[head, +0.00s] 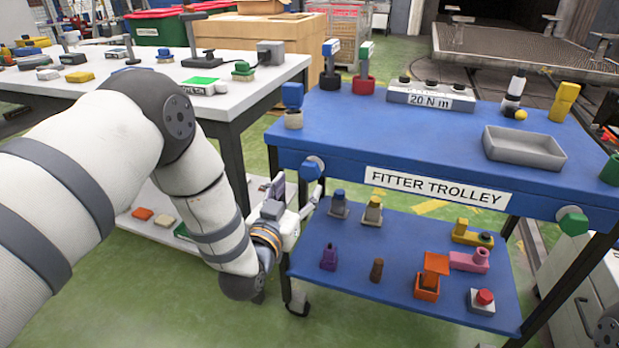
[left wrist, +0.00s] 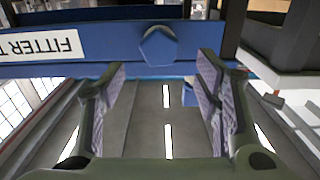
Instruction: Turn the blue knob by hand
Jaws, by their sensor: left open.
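The blue knob (head: 313,168) sits on the left end of the blue fitter trolley's (head: 345,178) front edge. In the left wrist view the blue knob (left wrist: 159,46) is many-sided and lies beyond the fingertips, near the middle of the gap between them. My left gripper (head: 298,190) is just below and left of the knob in the head view. In the left wrist view the left gripper (left wrist: 163,72) is open, with nothing between its pads. The knob looks clear of both fingers. My right gripper is not in view.
A green knob (head: 574,221) sits at the right end of the same edge. The trolley's lower shelf (head: 400,270) holds several coloured parts. A white workbench (head: 240,88) stands to the left. A grey tray (head: 523,148) is on the trolley top.

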